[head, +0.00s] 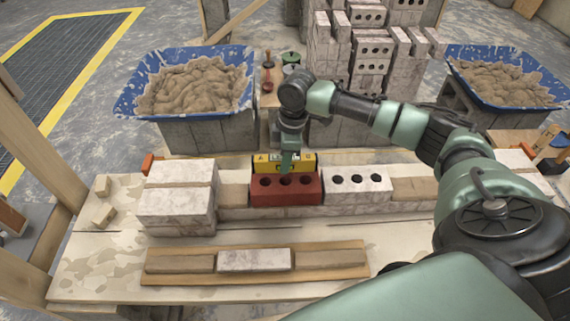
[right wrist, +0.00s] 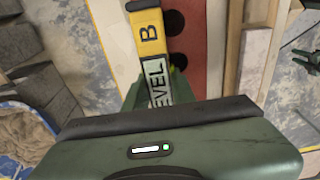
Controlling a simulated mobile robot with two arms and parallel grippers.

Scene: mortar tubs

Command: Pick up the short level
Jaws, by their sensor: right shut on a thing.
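My right gripper (head: 287,160) points down and is shut on the level's middle. In the right wrist view the level (right wrist: 148,32) runs up from the jaws, beside the red brick (right wrist: 184,60). The jaws hide the middle of the label. My left gripper is not in view.
A white three-hole brick (head: 357,184) stands right of the red one, and stacked pale blocks (head: 178,200) stand left. A wooden board (head: 180,279) with a pale brick lies in front. Blue mortar tubs (head: 243,98) (head: 460,50) stand behind on both sides. The table's left front is fairly clear.

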